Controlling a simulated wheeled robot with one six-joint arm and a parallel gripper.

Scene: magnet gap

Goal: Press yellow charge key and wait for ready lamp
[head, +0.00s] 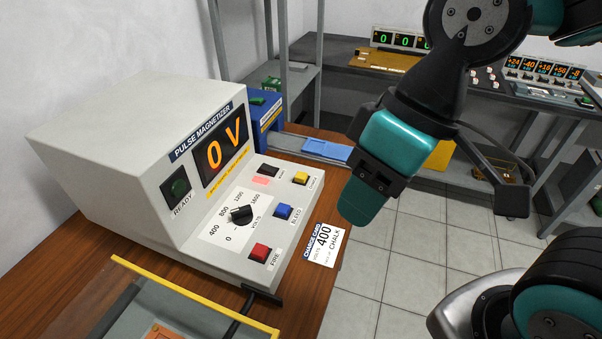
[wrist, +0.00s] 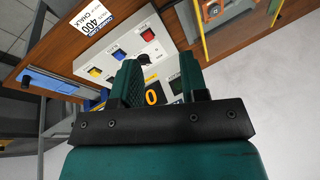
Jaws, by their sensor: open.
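The pulse magnetizer (head: 110,150) stands on the wooden bench, and its display (head: 220,158) reads 0 V in orange. The yellow charge key (head: 300,178) is at the back right of its sloped panel; it also shows in the wrist view (wrist: 95,72). The ready lamp (head: 176,187) is dark green and looks unlit. A black volts dial (head: 241,215) sits mid-panel; its exact setting is hard to read. My gripper (head: 362,205) hangs in the air to the right of the panel, apart from the keys. In the wrist view its fingers (wrist: 160,80) are spread and empty.
A blue bleed key (head: 283,211) and a red fire key (head: 260,252) share the panel, with a black switch (head: 268,170) near the yellow key. A charge card (head: 324,245) reading 400 lies beside it. A yellow-edged clear guard (head: 190,295) stands in front.

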